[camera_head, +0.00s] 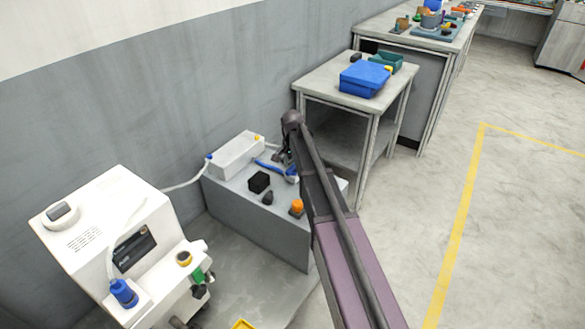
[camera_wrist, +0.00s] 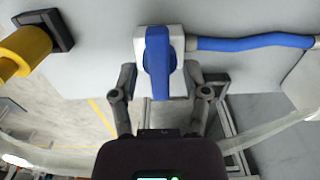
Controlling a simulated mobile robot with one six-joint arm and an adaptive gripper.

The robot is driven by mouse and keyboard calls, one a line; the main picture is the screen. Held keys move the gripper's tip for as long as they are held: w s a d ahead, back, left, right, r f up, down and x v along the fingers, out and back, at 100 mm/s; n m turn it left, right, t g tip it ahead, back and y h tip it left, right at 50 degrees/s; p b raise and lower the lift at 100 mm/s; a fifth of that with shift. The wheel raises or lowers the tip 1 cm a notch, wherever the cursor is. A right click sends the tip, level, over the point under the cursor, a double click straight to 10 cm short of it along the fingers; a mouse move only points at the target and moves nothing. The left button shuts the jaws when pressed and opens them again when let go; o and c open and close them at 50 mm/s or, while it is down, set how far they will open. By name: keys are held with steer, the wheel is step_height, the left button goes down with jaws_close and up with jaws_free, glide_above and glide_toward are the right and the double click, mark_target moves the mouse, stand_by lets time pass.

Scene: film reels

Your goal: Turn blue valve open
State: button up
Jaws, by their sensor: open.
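The blue valve (camera_wrist: 157,50) shows in the wrist view as an upright blue handle on a pale square block. A blue hose (camera_wrist: 250,43) runs from the block to the right. My gripper (camera_wrist: 160,76) is open, one finger on each side of the handle's lower end. The fingers look apart from the handle, but I cannot tell the depth. In the head view my gripper (camera_head: 284,157) is over the grey bench (camera_head: 262,226). There the blue valve (camera_head: 292,179) is partly hidden behind my arm.
A yellow cylinder (camera_wrist: 26,52) on a dark base is left of the valve. A white machine (camera_head: 105,235) stands left; a table with a blue bin (camera_head: 364,78) is behind.

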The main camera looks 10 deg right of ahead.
steer(key=shift+c, duration=0.2)
jaws_close()
